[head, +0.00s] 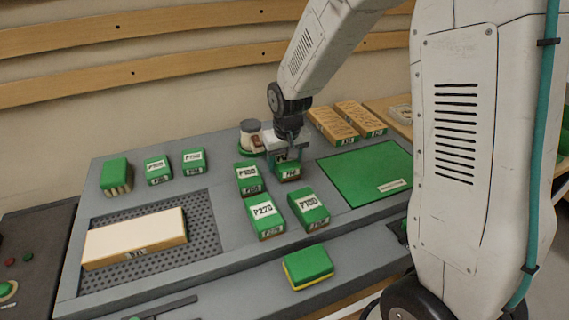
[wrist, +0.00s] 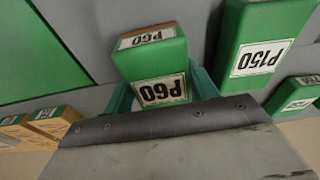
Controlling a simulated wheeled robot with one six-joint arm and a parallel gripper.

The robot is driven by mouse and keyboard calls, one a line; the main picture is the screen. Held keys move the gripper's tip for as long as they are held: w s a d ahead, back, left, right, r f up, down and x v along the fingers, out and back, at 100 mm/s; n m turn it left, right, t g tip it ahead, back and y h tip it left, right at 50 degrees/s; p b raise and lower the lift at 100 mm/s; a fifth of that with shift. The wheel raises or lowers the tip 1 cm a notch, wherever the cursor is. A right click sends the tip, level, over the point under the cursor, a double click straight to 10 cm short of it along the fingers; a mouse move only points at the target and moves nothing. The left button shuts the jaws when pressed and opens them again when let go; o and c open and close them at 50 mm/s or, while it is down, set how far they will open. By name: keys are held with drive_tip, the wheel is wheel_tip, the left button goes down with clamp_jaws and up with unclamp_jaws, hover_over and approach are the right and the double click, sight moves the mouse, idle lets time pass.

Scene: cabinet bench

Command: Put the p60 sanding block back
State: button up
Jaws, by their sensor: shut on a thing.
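The P60 sanding block (head: 289,174) is a small green block with a white label. In the wrist view the P60 block (wrist: 155,65) sits between the teal fingers of my gripper (wrist: 162,92), with its P60 labels upside down. My gripper (head: 287,155) is shut on it above the grey bench, between the P150 block and the green mat. Whether the block touches the bench is hard to tell.
A P150 block (wrist: 262,45) stands close beside it; it also shows in the head view (head: 249,180). P220 (head: 264,217) and another green block (head: 308,208) stand in front. A green mat (head: 365,170) lies right, and a jar (head: 251,137) stands behind.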

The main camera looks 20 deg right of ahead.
sight(287, 163)
drive_tip(key=shift+f, duration=0.5)
drive_tip(key=shift+f, duration=0.15)
drive_tip(key=o, duration=0.9)
drive_tip(key=shift+o, duration=0.2)
wheel_tip(287, 163, up, 12)
drive_tip(key=s, duration=0.2)
drive_tip(key=s+d+r, duration=0.1)
drive_tip(key=s+r, duration=0.2)
drive_tip(key=s, duration=0.6)
drive_tip(key=s+d+r, duration=0.1)
drive_tip(key=s+r, duration=0.1)
drive_tip(key=s, duration=0.7)
drive_tip(key=s+d+r, duration=0.1)
drive_tip(key=s+r, duration=0.2)
drive_tip(key=s, duration=0.7)
drive_tip(key=shift+r+g, duration=0.3)
